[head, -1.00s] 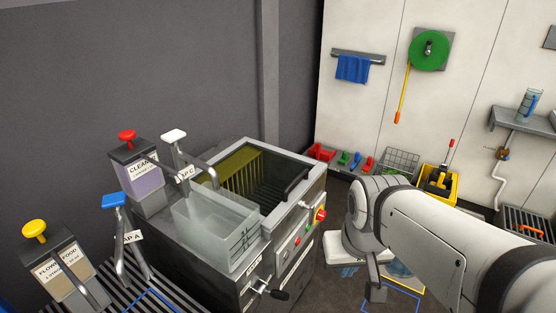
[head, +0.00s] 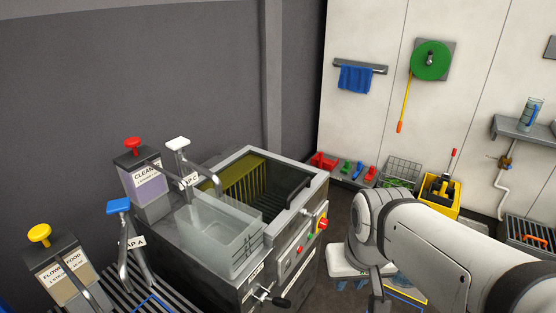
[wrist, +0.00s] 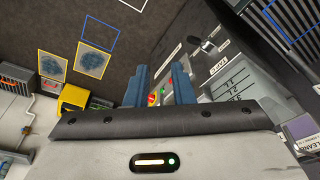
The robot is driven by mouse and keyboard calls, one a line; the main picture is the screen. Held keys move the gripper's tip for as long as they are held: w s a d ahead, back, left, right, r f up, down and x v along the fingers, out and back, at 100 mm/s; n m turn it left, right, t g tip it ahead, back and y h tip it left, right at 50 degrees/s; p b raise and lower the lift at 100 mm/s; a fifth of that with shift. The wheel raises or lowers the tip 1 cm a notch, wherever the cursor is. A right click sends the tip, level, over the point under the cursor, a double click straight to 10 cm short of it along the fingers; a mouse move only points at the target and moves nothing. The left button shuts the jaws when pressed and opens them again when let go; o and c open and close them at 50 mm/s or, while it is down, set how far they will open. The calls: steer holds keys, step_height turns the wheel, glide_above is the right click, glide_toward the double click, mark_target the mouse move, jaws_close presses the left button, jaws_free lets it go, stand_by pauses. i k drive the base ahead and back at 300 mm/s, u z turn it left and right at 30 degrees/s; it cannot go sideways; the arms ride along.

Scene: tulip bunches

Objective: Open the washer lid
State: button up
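The washer (head: 208,262) is a grey metal box in the lower middle of the head view, with buttons and a red-and-yellow knob on its front. Its top opening shows yellow and black slats. A dark handle bar (head: 296,196) runs along the front rim; I cannot tell whether a clear lid covers the opening. My gripper is open and empty in the wrist view (wrist: 160,68). Its blue fingers are apart, with the washer's button panel (wrist: 165,92) seen between and beyond them.
A clear bin (head: 222,230) stands on the washer's left part; taps and dispensers (head: 148,185) stand left of it. A yellow bucket (head: 441,194) and wire basket (head: 402,172) stand by the back wall.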

mark_target(292, 207)
steer(key=u, duration=0.15)
steer(key=k, duration=0.3)
steer(key=z, duration=0.45)
steer(key=i, duration=1.15)
steer(key=u, duration=0.25)
